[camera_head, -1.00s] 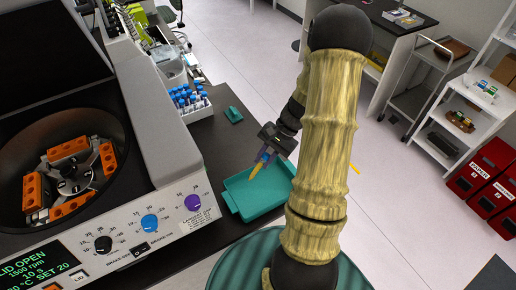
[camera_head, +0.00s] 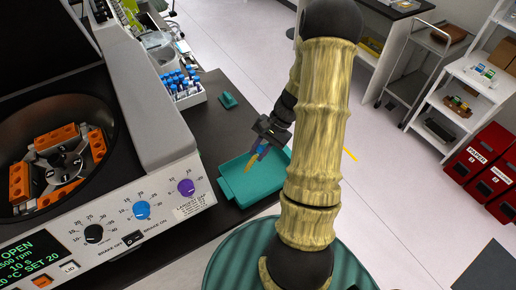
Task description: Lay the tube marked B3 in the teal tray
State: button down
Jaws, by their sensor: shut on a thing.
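The teal tray (camera_head: 235,187) lies on the dark bench to the right of the centrifuge, partly hidden behind my arm. My gripper (camera_head: 262,148) is over the tray and shut on a tube (camera_head: 253,161) with a blue cap and a yellowish body. The tube slants down to the left, its lower end over the tray. I cannot tell whether it touches the tray floor. Its marking is too small to read.
The open centrifuge (camera_head: 150,150) with an orange-bucketed rotor stands at the left. A white rack (camera_head: 187,98) of blue-capped tubes and a small teal piece (camera_head: 228,100) sit farther back on the bench. Red bins (camera_head: 485,160) and a white shelf stand at the right.

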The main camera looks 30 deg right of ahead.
jog(key=shift+d+f+b, duration=0.1)
jog(key=shift+f+b, duration=1.35)
jog(key=shift+f, duration=0.95)
jog(key=c, duration=1.2)
grip_release()
jog(key=b+v, duration=0.3)
jog(key=v, duration=1.4)
jog(key=shift+d+r, duration=0.1)
jog(key=shift+r, duration=0.15)
